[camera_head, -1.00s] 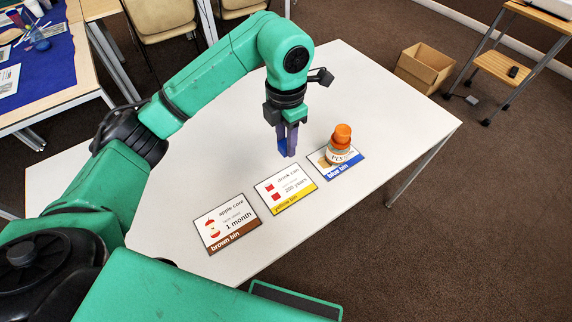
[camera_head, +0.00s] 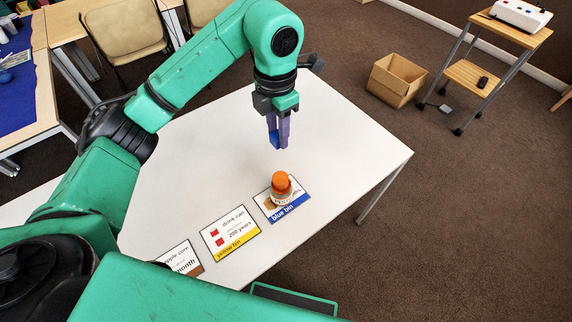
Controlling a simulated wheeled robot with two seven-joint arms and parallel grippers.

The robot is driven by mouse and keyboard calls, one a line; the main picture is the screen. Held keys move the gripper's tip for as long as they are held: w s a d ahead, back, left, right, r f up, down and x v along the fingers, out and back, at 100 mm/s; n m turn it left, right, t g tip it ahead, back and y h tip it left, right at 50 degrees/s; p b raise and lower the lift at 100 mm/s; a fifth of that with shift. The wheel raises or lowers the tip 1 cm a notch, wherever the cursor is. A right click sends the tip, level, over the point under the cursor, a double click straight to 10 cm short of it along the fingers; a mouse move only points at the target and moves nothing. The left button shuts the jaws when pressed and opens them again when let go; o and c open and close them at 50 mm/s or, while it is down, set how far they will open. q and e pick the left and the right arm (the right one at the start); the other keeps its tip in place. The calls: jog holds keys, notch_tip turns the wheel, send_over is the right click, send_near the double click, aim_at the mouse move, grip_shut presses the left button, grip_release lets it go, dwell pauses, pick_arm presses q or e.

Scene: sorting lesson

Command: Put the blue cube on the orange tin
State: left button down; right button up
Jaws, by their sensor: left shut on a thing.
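My left gripper (camera_head: 279,138) points down above the white table and is shut on the blue cube (camera_head: 274,139), which is partly hidden between its fingers. The orange tin (camera_head: 281,184) looks like a small pot with an orange top and a pale printed label. It stands upright on the blue bin card (camera_head: 297,205). In the picture the cube is straight above the tin, with a gap between them; how far behind the tin it hangs I cannot tell. My right gripper is not in view.
The yellow bin card (camera_head: 231,234) and a brown-edged card (camera_head: 183,259) lie left of the tin. The white table (camera_head: 345,150) is clear to the right. A cardboard box (camera_head: 396,79) and a wooden trolley (camera_head: 473,76) stand on the floor beyond.

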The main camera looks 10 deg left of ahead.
aim_at(280, 177)
pick_arm(q)
jog(key=f, duration=0.3)
jog(key=shift+s+a+f, duration=0.15)
jog(key=shift+s+f, duration=0.2)
jog(key=f+p, duration=0.1)
jog(key=f, duration=0.6)
jog(key=f+p, duration=0.1)
jog(key=f, duration=0.2)
jog(key=shift+w+d+f+p, duration=0.2)
jog(key=shift+w+f+p, duration=0.15)
jog(key=shift+w, duration=0.05)
jog(key=shift+f, duration=0.2)
jog(key=shift+w, duration=0.1)
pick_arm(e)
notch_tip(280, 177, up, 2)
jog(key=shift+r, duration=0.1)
pick_arm(q)
jog(key=c, duration=0.5)
grip_release()
jog(key=shift+f, duration=0.1)
jog(key=shift+c, duration=0.2)
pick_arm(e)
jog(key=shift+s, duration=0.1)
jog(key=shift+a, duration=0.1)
